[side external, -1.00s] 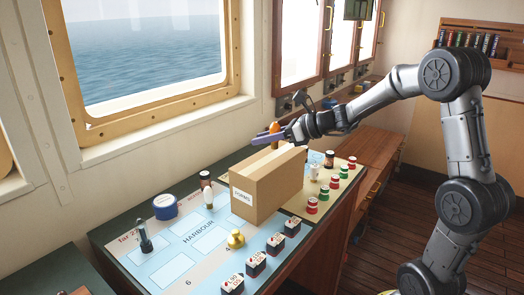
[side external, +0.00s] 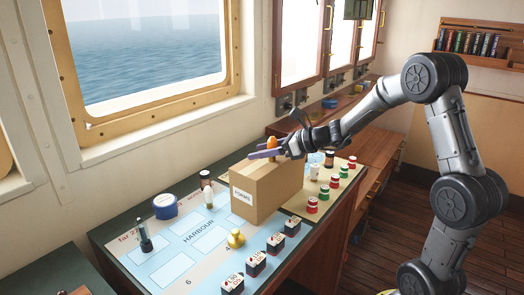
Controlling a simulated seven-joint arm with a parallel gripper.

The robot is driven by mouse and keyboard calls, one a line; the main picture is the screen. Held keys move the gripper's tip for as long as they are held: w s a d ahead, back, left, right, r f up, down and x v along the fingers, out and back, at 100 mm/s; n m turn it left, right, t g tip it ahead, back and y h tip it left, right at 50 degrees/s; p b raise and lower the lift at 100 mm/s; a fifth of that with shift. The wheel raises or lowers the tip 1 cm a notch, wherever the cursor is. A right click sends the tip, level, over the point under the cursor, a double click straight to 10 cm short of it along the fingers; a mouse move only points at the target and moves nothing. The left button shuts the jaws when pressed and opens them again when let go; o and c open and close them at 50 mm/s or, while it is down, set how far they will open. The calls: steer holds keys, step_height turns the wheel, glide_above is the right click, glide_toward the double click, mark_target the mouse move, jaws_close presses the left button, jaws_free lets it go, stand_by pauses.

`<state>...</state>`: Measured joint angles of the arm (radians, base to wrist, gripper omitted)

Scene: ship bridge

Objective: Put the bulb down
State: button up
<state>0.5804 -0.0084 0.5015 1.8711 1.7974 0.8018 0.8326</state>
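My gripper (side external: 264,154), with purple fingers, is over the back top edge of the cardboard box. It is shut on a small orange bulb (side external: 271,141), whose upper part stands above the fingers. The bulb's lower part is hidden by the fingers and the box. I cannot tell how far it is above the panel behind the box.
The cardboard box (side external: 268,190) marked FORMS stands on the chart-topped console (side external: 182,265).

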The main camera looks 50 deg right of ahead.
steer(key=shift+r, duration=0.15)
steer(key=shift+s+d+r, duration=0.1)
steer(key=shift+s+r, duration=0.05)
steer(key=shift+s, duration=0.15)
steer(key=v, duration=1.1)
steer(key=s+a+f+n+g+y, duration=0.1)
steer(key=s+a+n+g, duration=0.25)
steer(key=a+n, duration=0.4)
steer(key=s+a+f+n+g+y, duration=0.1)
steer(key=s+a+n+g, duration=0.1)
steer(key=s+a+n, duration=0.45)
steer(key=s+a+f+n+g+h, duration=0.2)
steer(key=s+n+h, duration=0.3)
steer(key=s+n, duration=0.6)
steer(key=n, duration=0.7)
steer(key=shift+n+h, duration=0.4)
